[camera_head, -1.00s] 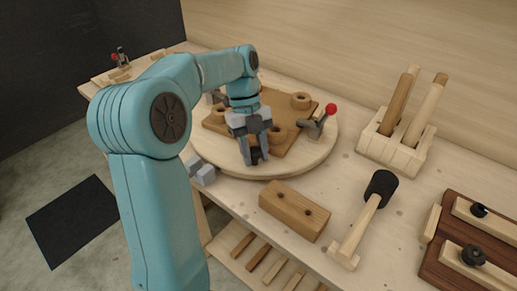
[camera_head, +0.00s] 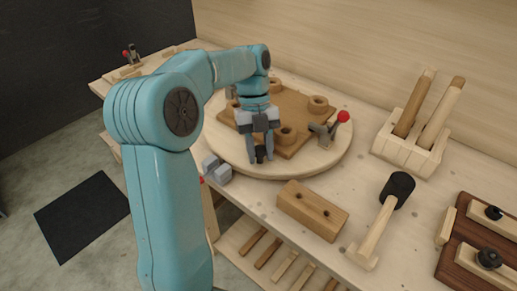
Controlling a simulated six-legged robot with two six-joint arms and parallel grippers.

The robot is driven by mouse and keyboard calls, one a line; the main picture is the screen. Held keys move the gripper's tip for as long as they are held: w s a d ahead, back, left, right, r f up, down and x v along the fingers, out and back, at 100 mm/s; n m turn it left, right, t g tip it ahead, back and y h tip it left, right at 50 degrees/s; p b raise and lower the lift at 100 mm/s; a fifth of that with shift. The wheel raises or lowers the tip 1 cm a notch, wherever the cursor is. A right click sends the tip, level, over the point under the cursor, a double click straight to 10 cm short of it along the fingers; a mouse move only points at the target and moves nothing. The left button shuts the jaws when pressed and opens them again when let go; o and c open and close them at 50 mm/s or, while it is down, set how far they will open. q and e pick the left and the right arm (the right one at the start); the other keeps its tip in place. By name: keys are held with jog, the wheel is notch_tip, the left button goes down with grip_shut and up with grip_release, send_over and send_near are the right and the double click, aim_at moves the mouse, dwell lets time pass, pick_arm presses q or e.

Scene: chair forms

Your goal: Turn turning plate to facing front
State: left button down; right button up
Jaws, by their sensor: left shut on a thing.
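The turning plate (camera_head: 325,160) is a round pale wooden disc lying flat on the workbench in the head view. A brown board (camera_head: 300,146) with several raised wooden rings sits on it. A toggle clamp with a red ball (camera_head: 343,116) stands at the plate's right side. My left gripper (camera_head: 261,153) points down at the plate's near edge. It is shut on a small dark knob (camera_head: 261,155) there, mostly hidden between the fingers. My right gripper is not in view.
A grey block-like fitting (camera_head: 217,170) is at the bench's front edge, left of the plate. A wooden block with two holes (camera_head: 312,210), a mallet (camera_head: 397,188), a holder with two handles (camera_head: 408,153) and a dark board fixture (camera_head: 465,255) occupy the right side.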

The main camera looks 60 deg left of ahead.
pick_arm(q)
jog(key=c, duration=0.8)
grip_release()
jog(key=shift+d+f, duration=0.1)
jog(key=shift+o, duration=0.2)
jog(key=shift+r, duration=0.25)
jog(key=p+v, duration=0.6)
jog(key=v, duration=1)
jog(key=shift+p, duration=0.35)
jog(key=shift+f, duration=0.1)
